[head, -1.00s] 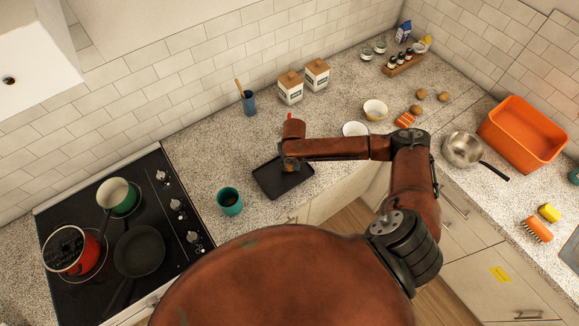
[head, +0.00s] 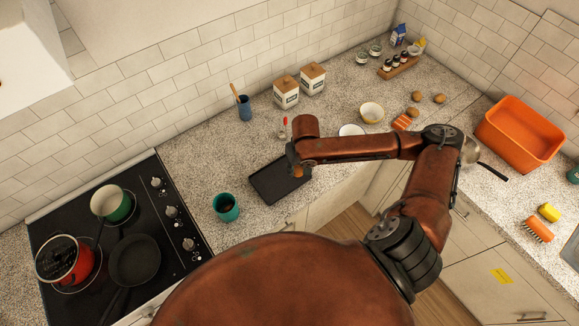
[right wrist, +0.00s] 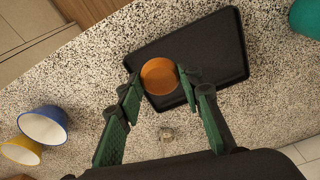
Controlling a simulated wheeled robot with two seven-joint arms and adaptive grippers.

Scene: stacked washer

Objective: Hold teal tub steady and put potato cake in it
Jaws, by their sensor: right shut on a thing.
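The teal tub (head: 226,208) stands upright on the counter, left of the black tray, with a dark inside. Its edge also shows at the top right of the right wrist view (right wrist: 306,18). My right gripper (right wrist: 159,77) is shut on the round orange-brown potato cake (right wrist: 159,76), with one finger on each side. In the right wrist view the cake overlaps the black tray (right wrist: 226,60); its height above the tray is hard to tell. In the head view the cake (head: 298,171) shows small under my right wrist, over the tray (head: 272,187). My left gripper is not in view.
A stove with a red pot (head: 64,258), a green pot (head: 112,204) and a black pan (head: 135,259) is at the left. A blue cup (head: 244,109), canisters (head: 286,92) and bowls (head: 371,112) stand behind. The counter between tub and tray is clear.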

